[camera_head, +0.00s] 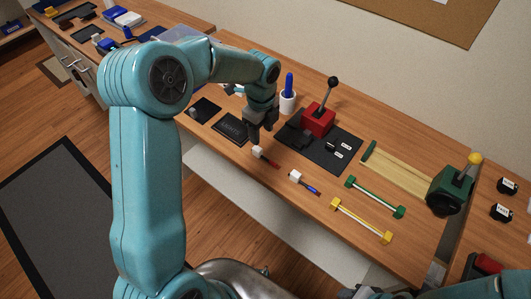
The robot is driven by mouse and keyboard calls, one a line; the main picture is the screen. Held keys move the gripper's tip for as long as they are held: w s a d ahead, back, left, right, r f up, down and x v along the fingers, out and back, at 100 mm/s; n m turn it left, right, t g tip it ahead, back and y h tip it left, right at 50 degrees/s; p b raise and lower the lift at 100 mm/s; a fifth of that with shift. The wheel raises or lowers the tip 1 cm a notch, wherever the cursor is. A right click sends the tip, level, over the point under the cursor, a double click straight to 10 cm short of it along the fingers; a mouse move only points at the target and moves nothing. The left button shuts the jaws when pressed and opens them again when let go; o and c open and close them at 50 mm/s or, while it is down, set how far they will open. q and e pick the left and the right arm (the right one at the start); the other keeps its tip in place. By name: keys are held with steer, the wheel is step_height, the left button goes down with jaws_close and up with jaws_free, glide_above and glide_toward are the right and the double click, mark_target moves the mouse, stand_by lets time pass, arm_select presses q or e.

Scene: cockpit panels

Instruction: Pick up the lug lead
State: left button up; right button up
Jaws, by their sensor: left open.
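Two short leads with white blocks at one end lie on the wooden bench: one with a red end (274,164) and one with a blue end (312,189). I cannot tell which of them is the lug lead. My left gripper (258,137) points down over the bench, open and empty. In the picture it is just above the white block of the red-ended lead, apart from it. The blue-ended lead lies farther right. Part of my right arm shows at the bottom right edge; its gripper is not in view.
A green bar (375,197) and a yellow bar (361,220) lie to the right. Dark trays (230,128) lie left of the gripper.

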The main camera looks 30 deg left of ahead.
arm_select(q)
glide_above(261, 150)
step_height(261, 150, down, 4)
steer(key=shift+s+d+f, duration=0.1)
steer(key=shift+d+f, duration=0.05)
steer(key=shift+f, duration=0.1)
steer(key=f, duration=0.3)
steer(key=f+p, duration=0.1)
steer(key=f, duration=0.1)
steer(key=shift+a+f, duration=0.2)
steer(key=shift+f, duration=0.2)
jaws_close()
